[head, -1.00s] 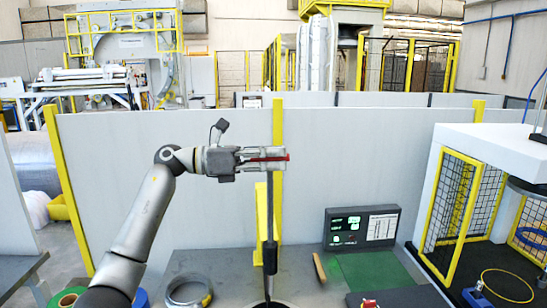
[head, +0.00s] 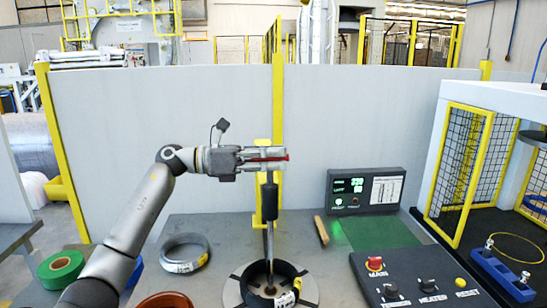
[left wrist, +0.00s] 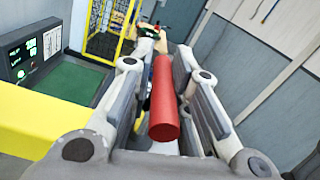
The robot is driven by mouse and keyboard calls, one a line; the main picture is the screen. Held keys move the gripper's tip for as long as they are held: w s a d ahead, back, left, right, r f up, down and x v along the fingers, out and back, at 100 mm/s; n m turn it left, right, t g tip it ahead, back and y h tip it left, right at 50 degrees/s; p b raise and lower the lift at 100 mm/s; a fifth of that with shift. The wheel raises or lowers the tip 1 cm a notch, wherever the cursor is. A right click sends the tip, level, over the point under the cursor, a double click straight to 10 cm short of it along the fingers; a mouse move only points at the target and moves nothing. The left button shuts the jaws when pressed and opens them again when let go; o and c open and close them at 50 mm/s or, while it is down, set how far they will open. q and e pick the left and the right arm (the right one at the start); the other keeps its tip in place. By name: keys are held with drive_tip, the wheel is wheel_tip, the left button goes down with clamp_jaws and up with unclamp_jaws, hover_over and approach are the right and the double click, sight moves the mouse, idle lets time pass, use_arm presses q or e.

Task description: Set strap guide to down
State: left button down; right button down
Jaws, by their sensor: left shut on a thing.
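My left gripper (head: 272,157) is level, fingers pointing right, and is shut on a red bar (head: 287,157). In the left wrist view, the bar is a red cylinder (left wrist: 164,100) between the fingers. Below the gripper, in line with it, an upright rod with a dark sleeve (head: 270,200) runs down into a black coil (head: 290,274) on a round slotted table (head: 233,295). The fingers hide whether the bar joins the rod. I cannot tell which part is the strap guide. My right gripper is not in view.
A lit display box (head: 364,191) stands behind a green mat (head: 385,232). A dark control panel (head: 420,284) with a red button is at front right. A grey coil (head: 185,252) and green roll (head: 61,267) lie left. A yellow post (head: 278,110) rises behind the gripper.

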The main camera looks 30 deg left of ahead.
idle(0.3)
use_arm(q)
drive_tip(key=c, duration=1.5)
unclamp_jaws()
drive_tip(key=shift+o, duration=0.4)
drive_tip(key=shift+s+r, duration=0.1)
drive_tip(key=shift+s, duration=0.15)
drive_tip(key=shift+a, duration=0.2)
drive_tip(key=v, duration=1.1)
drive_tip(key=shift+s+a, duration=0.2)
drive_tip(key=shift+a, duration=0.1)
